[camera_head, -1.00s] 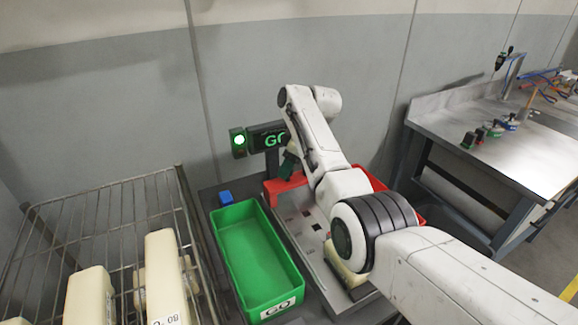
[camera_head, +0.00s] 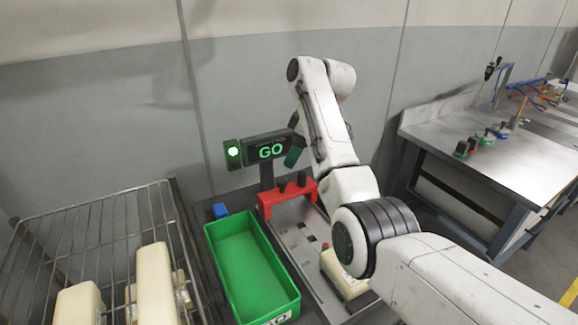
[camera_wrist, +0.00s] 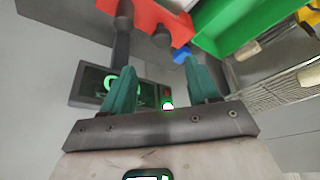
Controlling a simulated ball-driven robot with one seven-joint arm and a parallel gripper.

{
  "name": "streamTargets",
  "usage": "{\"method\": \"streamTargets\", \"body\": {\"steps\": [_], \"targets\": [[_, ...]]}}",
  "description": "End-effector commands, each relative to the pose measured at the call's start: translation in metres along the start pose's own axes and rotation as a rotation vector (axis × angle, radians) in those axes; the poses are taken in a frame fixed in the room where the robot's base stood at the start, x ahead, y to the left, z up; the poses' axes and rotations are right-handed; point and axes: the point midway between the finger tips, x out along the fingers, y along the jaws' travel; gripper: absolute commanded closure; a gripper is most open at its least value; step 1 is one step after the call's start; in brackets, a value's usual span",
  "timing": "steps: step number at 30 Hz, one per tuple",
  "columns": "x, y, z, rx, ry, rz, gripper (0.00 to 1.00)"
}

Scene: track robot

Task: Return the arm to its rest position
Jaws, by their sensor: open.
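My gripper (camera_wrist: 161,92) is open in the wrist view, its two green fingers apart with nothing between them. In the head view my white arm is raised and bent, its upper part in front of the wall. A green finger part (camera_head: 294,154) shows beside the sign's right end; the rest of the gripper is hidden behind my arm. The black sign (camera_head: 270,150) reads GO in green, and a green lamp (camera_head: 233,152) is lit at its left.
A red fixture (camera_head: 286,194) stands below the sign on a grey plate, with a cream block (camera_head: 343,276) near my arm. An empty green bin (camera_head: 250,262) is left of it. A wire rack (camera_head: 95,232) holds cream blocks. A workbench (camera_head: 500,150) stands at right.

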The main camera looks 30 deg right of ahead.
Motion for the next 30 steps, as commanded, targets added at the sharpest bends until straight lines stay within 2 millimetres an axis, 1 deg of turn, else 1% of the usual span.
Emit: {"method": "streamTargets", "body": {"steps": [3,6,22,25,30], "targets": [[-0.01,0.0,0.001,0.001,0.0,0.0,0.4],[-0.014,0.0,0.0,0.001,0.0,0.0,0.4],[-0.017,0.0,-0.001,0.001,0.0,-0.001,0.4],[-0.028,0.0,-0.006,0.0,0.0,0.0,0.4],[-0.057,0.0,-0.018,0.001,0.0,-0.001,0.4]]}}
